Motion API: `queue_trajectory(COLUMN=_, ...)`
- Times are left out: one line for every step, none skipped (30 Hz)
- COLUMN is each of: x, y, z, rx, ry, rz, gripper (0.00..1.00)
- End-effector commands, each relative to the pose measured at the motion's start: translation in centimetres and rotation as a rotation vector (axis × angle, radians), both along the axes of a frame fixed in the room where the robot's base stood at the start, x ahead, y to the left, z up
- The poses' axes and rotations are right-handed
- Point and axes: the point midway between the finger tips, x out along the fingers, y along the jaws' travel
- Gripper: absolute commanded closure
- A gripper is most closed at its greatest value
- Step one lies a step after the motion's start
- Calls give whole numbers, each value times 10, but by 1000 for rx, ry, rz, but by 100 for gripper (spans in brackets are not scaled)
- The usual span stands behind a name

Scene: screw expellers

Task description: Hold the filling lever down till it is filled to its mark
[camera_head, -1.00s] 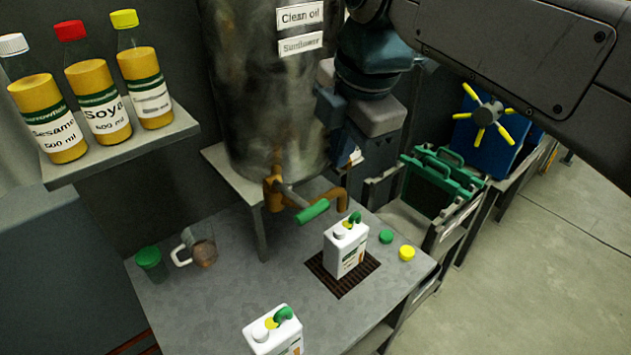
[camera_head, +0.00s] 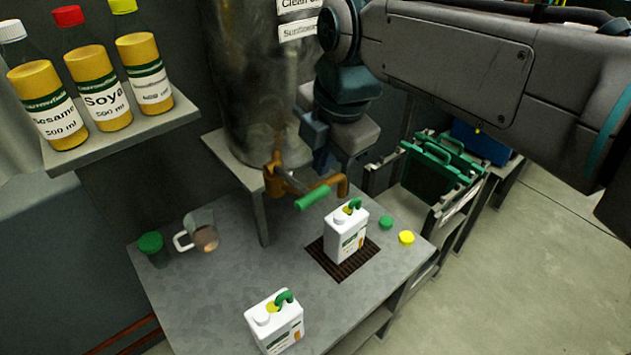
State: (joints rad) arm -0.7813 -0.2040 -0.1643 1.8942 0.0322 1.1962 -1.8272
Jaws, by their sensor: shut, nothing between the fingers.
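The filling lever is a green-handled bar (camera_head: 312,197) on the brass tap (camera_head: 275,178) at the foot of the steel oil tank (camera_head: 240,85). Its handle slants up to the right in the picture. A white can (camera_head: 346,236) with a green handle stands upright on the dark drain grate (camera_head: 322,262), near the spout (camera_head: 343,185). Its fill mark and level cannot be made out. My gripper (camera_head: 320,162) points down behind and above the tap, apart from the lever as far as I see. Its fingers are small and dark, shut with nothing between them.
A second white can (camera_head: 274,322) stands at the table's front. A green cap (camera_head: 386,222) and a yellow cap (camera_head: 406,238) lie right of the grate. Bottles (camera_head: 103,90) line the shelf. The table's middle is clear.

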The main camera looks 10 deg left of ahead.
Motion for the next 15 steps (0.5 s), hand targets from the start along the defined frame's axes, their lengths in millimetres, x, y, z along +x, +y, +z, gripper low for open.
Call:
queue_trajectory(x=1, y=2, z=-12, rx=-3, ry=5, rz=1, gripper=100)
queue_trajectory(x=3, y=3, z=-17, rx=-2, ry=3, rz=0, gripper=100)
queue_trajectory(x=4, y=5, z=-25, rx=-3, ry=5, rz=1, gripper=100)
queue_trajectory(x=4, y=6, z=-30, rx=-2, ry=3, rz=0, gripper=100)
queue_trajectory(x=5, y=7, z=-35, rx=-2, ry=3, rz=0, gripper=100)
queue_trajectory(x=6, y=8, z=-41, rx=-2, ry=3, rz=0, gripper=100)
queue_trajectory(x=7, y=9, z=-45, rx=-2, ry=3, rz=0, gripper=100)
queue_trajectory(x=8, y=10, z=-49, rx=-2, ry=3, rz=0, gripper=100)
queue_trajectory(x=9, y=11, z=-53, rx=-2, ry=3, rz=0, gripper=100)
queue_trajectory(x=10, y=11, z=-56, rx=-1, ry=2, rz=0, gripper=100)
queue_trajectory(x=10, y=12, z=-58, rx=-1, ry=2, rz=0, gripper=100)
queue_trajectory(x=10, y=12, z=-61, rx=0, ry=1, rz=0, gripper=100)
queue_trajectory(x=11, y=13, z=-62, rx=1, ry=1, rz=0, gripper=100)
queue_trajectory(x=11, y=13, z=-63, rx=1, ry=1, rz=0, gripper=100)
queue_trajectory(x=11, y=13, z=-65, rx=1, ry=1, rz=0, gripper=100)
